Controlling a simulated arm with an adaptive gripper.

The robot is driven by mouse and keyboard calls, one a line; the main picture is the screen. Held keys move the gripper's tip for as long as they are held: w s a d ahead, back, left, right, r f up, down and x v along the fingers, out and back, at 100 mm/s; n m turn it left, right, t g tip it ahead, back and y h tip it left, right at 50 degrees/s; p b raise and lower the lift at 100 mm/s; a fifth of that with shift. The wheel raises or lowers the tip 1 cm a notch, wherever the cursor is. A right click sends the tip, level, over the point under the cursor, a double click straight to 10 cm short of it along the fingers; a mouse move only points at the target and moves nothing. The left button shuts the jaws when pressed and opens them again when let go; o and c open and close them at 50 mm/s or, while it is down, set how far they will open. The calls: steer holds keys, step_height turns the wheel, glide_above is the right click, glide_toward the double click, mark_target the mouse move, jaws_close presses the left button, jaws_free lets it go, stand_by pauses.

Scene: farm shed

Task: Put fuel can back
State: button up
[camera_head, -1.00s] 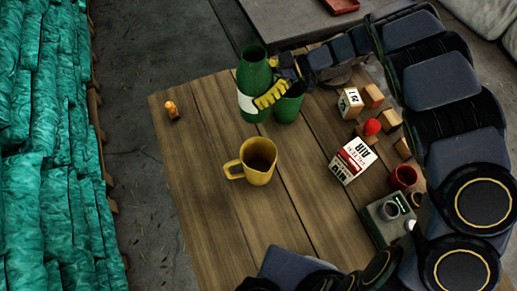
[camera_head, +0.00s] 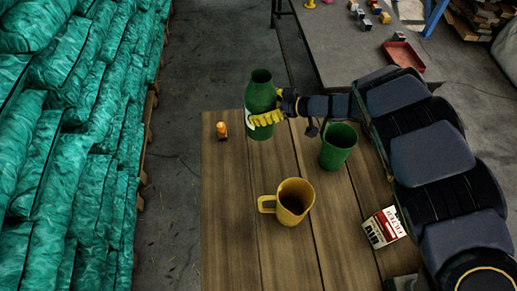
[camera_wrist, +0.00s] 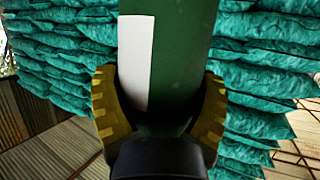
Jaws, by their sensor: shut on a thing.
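A tall green bottle-shaped can (camera_head: 260,92) with a pale label is at the far end of the wooden table, roughly upright; no other thing here looks more like a fuel can. My gripper (camera_head: 265,118), with yellow fingers, is shut around its body from the right. In the wrist view the green can (camera_wrist: 180,60) and its white label fill the middle, between the two fingers (camera_wrist: 160,82). The can appears raised off the table, but its base is hard to judge against the boards.
A green cup (camera_head: 338,148) stands right of the can, and a yellow mug (camera_head: 292,203) stands nearer. A small orange item (camera_head: 221,131) is left. A red-white box (camera_head: 384,228) is right. Teal sacks (camera_head: 70,150) are stacked left. A grey table (camera_head: 355,55) with a red tray (camera_head: 403,57) stands beyond.

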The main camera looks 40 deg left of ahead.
steer(key=shift+a+f, duration=0.25)
steer(key=shift+a, duration=0.1)
steer(key=shift+a+f, duration=0.1)
steer(key=shift+f, duration=4.75)
steer(key=shift+f, duration=0.1)
steer(key=o, duration=1.1)
steer(key=shift+c, duration=0.2)
